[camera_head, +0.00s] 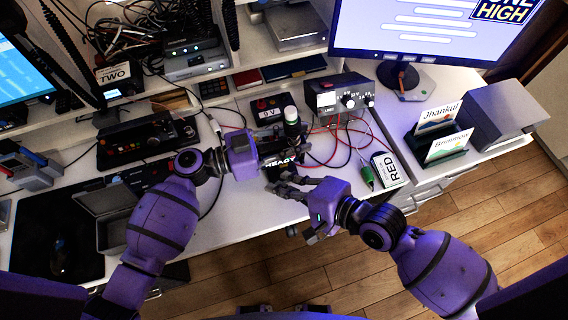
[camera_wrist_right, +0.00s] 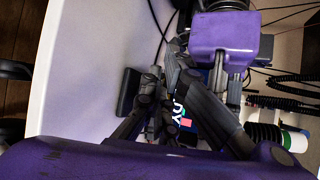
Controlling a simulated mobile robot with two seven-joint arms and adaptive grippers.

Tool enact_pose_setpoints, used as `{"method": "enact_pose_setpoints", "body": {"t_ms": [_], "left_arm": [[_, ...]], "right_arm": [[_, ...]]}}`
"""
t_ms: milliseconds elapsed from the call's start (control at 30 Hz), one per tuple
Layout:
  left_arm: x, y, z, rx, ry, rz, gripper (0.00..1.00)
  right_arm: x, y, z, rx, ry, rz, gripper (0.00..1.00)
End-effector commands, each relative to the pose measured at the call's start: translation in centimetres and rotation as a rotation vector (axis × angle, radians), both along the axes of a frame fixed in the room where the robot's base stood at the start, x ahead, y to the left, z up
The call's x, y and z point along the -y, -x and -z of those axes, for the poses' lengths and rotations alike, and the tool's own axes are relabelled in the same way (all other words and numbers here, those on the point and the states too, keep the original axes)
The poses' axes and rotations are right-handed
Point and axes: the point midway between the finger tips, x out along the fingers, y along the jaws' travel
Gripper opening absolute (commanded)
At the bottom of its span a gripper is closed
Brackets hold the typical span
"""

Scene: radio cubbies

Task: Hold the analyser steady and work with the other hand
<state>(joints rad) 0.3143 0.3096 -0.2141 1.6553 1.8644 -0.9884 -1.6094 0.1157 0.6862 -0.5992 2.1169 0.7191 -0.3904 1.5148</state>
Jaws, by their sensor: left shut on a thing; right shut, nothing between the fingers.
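The analyser (camera_head: 281,163) is a dark device whose lit screen reads "READY", low at the desk's front edge. Part of the blue screen (camera_wrist_right: 181,112) shows in the right wrist view between dark fingers. My left gripper (camera_head: 292,150) comes from the left and is shut on the analyser; its fingers hide much of the body. My right gripper (camera_head: 287,187) is just in front of and below the screen, shut and empty. Its dark fingers cross the right wrist view close to the device; I cannot tell whether they touch it.
A dark cylinder with a white and green top (camera_head: 291,115) stands just behind my left gripper. A metal box with knobs (camera_head: 339,97) trails red and black leads. A black mat (camera_head: 55,235) is at left.

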Motion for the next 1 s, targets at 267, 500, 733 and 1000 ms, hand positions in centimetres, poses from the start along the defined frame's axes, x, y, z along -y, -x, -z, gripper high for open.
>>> {"method": "enact_pose_setpoints", "body": {"t_ms": [267, 500, 733, 1000], "left_arm": [[-0.1, 0.2, 0.7, -0.012, -0.008, -0.001, 0.00], [-0.1, 0.2, 0.7, -0.012, -0.008, -0.001, 0.00], [-0.1, 0.2, 0.7, -0.012, -0.008, -0.001, 0.00], [-0.1, 0.2, 0.7, -0.011, -0.009, -0.001, 0.00]], "right_arm": [[-0.1, -0.4, 0.1, -0.001, -0.001, 0.000, 0.00], [-0.2, -0.9, 0.1, -0.002, 0.000, -0.001, 0.00], [-0.2, -0.9, 0.2, -0.001, 0.000, 0.000, 0.00], [-0.3, -1.1, 0.2, -0.001, 0.000, 0.000, 0.00]]}}
